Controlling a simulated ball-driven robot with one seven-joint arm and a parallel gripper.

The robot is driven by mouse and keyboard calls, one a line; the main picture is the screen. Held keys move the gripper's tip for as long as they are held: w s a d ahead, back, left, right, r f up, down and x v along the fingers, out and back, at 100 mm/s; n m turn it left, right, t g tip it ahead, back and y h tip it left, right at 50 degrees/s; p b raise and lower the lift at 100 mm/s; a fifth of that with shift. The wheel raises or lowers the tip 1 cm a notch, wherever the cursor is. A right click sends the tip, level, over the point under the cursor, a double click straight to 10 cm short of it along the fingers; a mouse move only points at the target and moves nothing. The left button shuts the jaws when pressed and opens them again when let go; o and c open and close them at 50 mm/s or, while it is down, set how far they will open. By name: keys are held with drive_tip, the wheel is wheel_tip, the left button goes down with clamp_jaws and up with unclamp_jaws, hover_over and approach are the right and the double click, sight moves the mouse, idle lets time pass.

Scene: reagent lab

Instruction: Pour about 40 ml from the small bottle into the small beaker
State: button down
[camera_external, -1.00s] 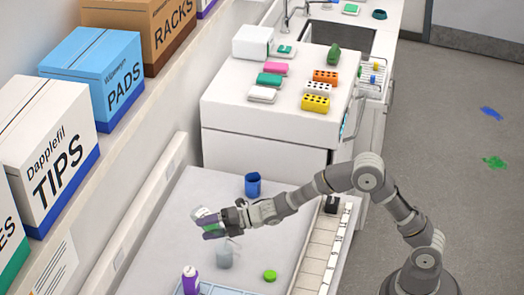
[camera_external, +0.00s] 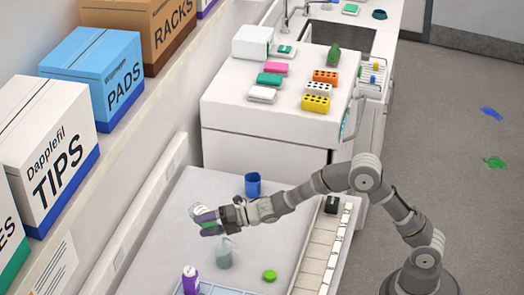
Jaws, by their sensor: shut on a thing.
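My gripper (camera_external: 207,222) is shut on the small bottle (camera_external: 199,210), a pale bottle with some green on it. The bottle is held tilted above the bench, and my fingers hide much of it. The small beaker (camera_external: 224,260) stands upright on the bench just below my gripper. It is clear and looks grey-green inside. A thin pale streak seems to show near its rim, but I cannot tell if it is liquid. The level in the beaker is too small to read.
A blue cup (camera_external: 253,185) stands behind my gripper. A green cap (camera_external: 270,275) lies right of the beaker. A purple bottle (camera_external: 191,281) stands at a blue tray (camera_external: 218,291) in front. A tiled strip (camera_external: 318,255) runs along the bench's right side.

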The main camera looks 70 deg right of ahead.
drive_tip(key=shift+w+d+f+n+t, duration=0.1)
drive_tip(key=shift+w+f+n+t, duration=0.15)
drive_tip(key=shift+n+t, duration=0.15)
idle(2.0)
